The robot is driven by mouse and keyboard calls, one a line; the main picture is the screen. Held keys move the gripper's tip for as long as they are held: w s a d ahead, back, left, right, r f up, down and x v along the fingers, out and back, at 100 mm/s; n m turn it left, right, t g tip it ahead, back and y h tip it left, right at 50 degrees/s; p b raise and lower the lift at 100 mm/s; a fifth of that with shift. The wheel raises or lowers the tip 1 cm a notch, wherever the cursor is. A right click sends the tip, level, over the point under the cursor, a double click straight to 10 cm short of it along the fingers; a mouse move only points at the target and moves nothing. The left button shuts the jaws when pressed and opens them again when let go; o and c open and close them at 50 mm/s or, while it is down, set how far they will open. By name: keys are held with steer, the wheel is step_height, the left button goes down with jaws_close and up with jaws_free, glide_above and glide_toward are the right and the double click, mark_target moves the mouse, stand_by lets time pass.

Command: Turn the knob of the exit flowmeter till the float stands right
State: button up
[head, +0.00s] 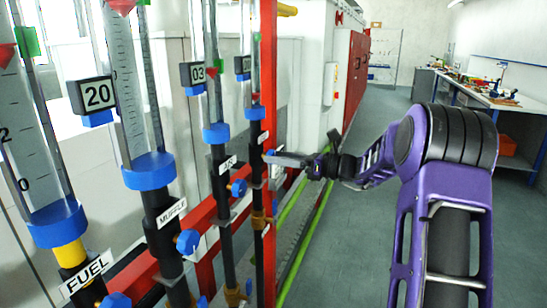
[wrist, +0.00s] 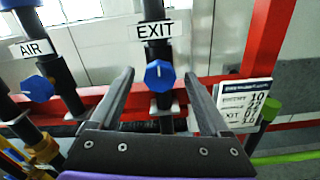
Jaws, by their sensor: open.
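The exit flowmeter (head: 254,75) is the farthest in the row in the head view, its tube narrow and partly crowded by a red post. A small green marker shows high on it and a red piece low, just above the blue collar; its number plate is too small to read. In the wrist view its blue knob (wrist: 159,75) sits below the EXIT label (wrist: 156,30), with a pale mark on its face. My gripper (wrist: 159,78) is open, one finger to each side of the knob, with visible gaps and no contact seen. My gripper (head: 274,160) also shows in the head view.
The AIR knob (wrist: 38,88) is left of my gripper. A card with numbers (wrist: 245,100) hangs at right on a red frame (wrist: 266,45). MUFFLE (head: 171,212) and FUEL (head: 87,276) flowmeters stand nearer. Open floor (head: 350,240) lies to the right, before a bench (head: 490,95).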

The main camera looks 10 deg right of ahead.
steer(key=shift+x, duration=0.95)
steer(key=shift+c, duration=0.2)
jaws_close()
